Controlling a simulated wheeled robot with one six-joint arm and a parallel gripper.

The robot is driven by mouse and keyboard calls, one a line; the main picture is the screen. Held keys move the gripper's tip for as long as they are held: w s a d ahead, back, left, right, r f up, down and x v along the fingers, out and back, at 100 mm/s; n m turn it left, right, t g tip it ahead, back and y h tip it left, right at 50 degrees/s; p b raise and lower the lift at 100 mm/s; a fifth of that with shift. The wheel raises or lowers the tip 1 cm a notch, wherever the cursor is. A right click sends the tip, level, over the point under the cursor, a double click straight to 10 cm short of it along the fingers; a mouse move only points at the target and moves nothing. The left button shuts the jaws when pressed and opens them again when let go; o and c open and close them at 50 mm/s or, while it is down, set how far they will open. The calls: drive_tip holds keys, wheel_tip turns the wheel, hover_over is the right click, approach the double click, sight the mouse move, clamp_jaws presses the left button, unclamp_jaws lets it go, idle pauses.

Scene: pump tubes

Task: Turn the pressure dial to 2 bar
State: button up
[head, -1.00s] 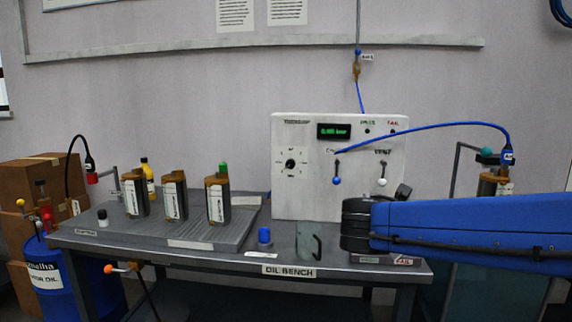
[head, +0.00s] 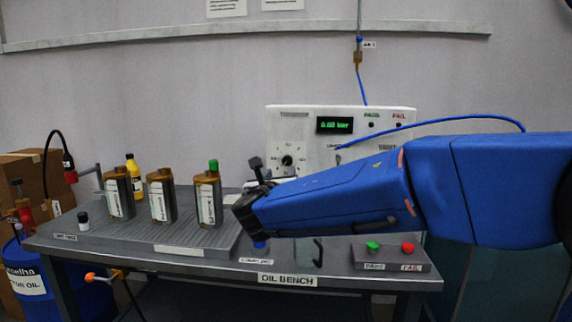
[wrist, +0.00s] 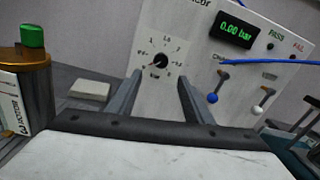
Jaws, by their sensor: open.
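The pressure dial is a black knob (wrist: 160,61) on a white face with a printed scale, on the tester panel; it also shows in the head view (head: 287,160). Its exact pointer setting is too small to read surely. The green display (wrist: 236,30) reads 0.00 bar. My gripper (wrist: 159,77) is open and empty. In the wrist view its two fingers stand left and right below the dial, apart from it. In the head view my gripper (head: 256,178) is in front of the panel, below and left of the dial.
Two levers, blue-knobbed (wrist: 213,98) and white-knobbed (wrist: 257,109), hang right of the dial. A blue hose (wrist: 265,62) crosses the panel. A box with green and red buttons (head: 390,258) sits on the bench.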

sight(287, 162)
drive_tip(key=w, duration=0.8)
drive_tip(key=w+d, duration=0.1)
drive_tip(key=w, duration=0.3)
drive_tip(key=shift+w, duration=0.2)
drive_tip(key=c, duration=1.1)
